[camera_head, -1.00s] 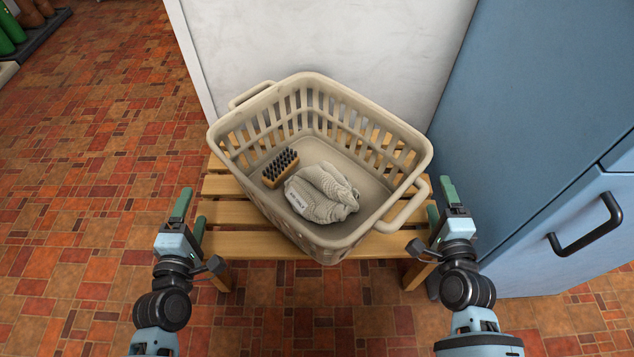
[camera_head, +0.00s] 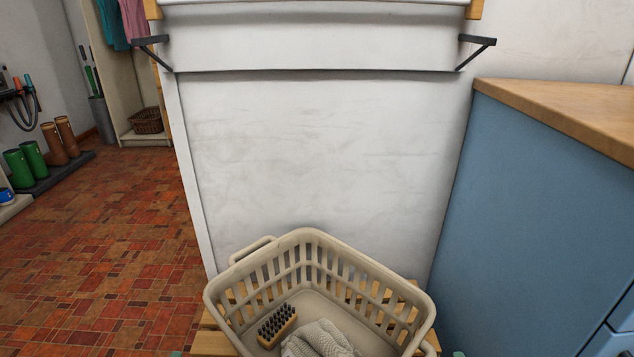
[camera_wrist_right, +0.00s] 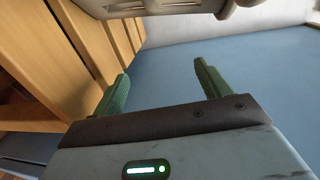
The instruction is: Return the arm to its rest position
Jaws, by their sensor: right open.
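My right gripper (camera_wrist_right: 162,70) is open and empty in the right wrist view, its two green fingers apart. In the head view only a sliver of green fingertip (camera_head: 458,354) shows at the bottom edge, right of the basket. A similar green sliver of my left gripper (camera_head: 176,354) shows at the bottom edge, left of the basket; the rest is out of frame. The beige laundry basket (camera_head: 370,262) stands on a wooden slatted bench (camera_head: 212,342). Inside it lie a wooden brush (camera_head: 277,324) with dark bristles and a grey knitted item (camera_head: 322,340), partly cut off.
A white wall panel (camera_head: 320,150) with a ledge (camera_head: 310,45) on dark brackets stands behind the basket. A blue cabinet (camera_head: 540,200) with a wooden top is at right. Boots (camera_head: 30,160) stand far left. The tiled floor (camera_head: 100,250) at left is open.

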